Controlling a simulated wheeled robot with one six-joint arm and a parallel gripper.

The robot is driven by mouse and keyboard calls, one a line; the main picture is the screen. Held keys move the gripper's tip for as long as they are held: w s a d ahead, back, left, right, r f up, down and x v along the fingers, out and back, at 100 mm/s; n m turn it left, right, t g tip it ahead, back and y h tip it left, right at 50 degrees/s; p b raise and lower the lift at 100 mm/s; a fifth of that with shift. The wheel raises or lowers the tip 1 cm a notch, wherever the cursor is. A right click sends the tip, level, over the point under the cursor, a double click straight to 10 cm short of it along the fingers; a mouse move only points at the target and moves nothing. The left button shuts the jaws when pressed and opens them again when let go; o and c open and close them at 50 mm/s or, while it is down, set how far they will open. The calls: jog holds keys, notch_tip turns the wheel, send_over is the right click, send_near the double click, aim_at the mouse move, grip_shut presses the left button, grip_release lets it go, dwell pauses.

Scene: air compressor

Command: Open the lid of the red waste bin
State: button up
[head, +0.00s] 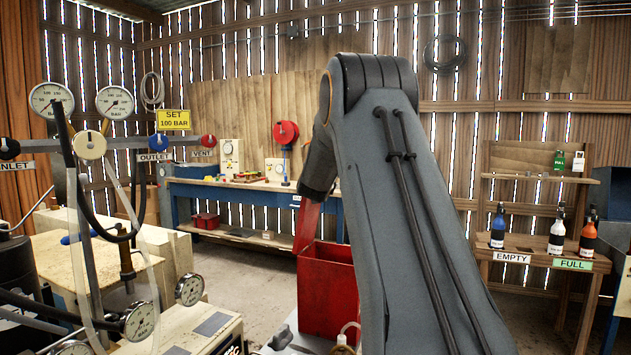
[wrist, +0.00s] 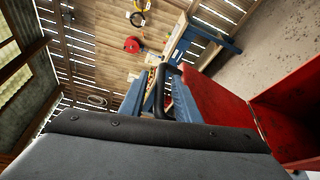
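The red waste bin (head: 325,290) stands beyond my arm in the middle of the head view, its right part hidden by my arm. Its red lid (head: 307,226) is raised, steeply tilted at the bin's left side. In the wrist view the lid (wrist: 212,100) stands away from the bin's red wall (wrist: 292,100), and the bin's mouth is uncovered. A black bar handle (wrist: 159,92) on the lid runs between the two blue fingers of my gripper (wrist: 159,85). The fingers are close on either side of the handle; the exact contact is hard to see.
A gauge panel with hoses (head: 90,145) and a compressor unit (head: 190,325) stand at left. A blue workbench (head: 265,192) is behind the bin. A wooden shelf with several bottles (head: 520,245) is at right. Some concrete floor (head: 245,258) is clear behind the bin.

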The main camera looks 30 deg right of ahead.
jog(key=shift+a, duration=0.1)
jog(key=b+v, duration=0.1)
jog(key=v, duration=0.6)
jog(key=shift+s+a, duration=0.15)
jog(key=shift+s, duration=0.2)
dwell(0.6)
